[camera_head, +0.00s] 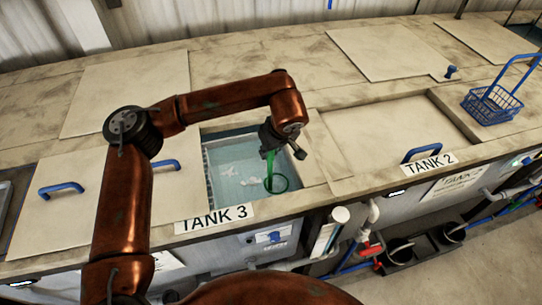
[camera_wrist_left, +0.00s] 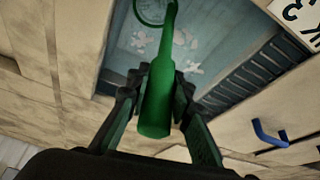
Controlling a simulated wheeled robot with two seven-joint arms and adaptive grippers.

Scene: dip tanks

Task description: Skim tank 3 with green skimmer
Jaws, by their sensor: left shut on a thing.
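My left gripper (camera_head: 270,148) is above the open tank 3 (camera_head: 213,190) and is shut on the handle of the green skimmer (camera_head: 277,184). In the left wrist view the green handle (camera_wrist_left: 158,95) runs between the fingers (camera_wrist_left: 155,95), with the round skimmer head (camera_wrist_left: 150,12) at its far end. The head hangs over or in the blue-grey liquid; whether it touches the surface I cannot tell. Pale floating patches (camera_head: 229,170) lie on the liquid, and they also show in the left wrist view (camera_wrist_left: 192,66). My right gripper is not in view.
The tank 3 label (camera_head: 214,217) is on the front edge. A lid with a blue handle (camera_head: 61,189) lies left of the opening. Tank 2's lid (camera_head: 395,130) is at the right, with a blue wire basket (camera_head: 491,104) beyond it. Pipes and valves run below the front edge.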

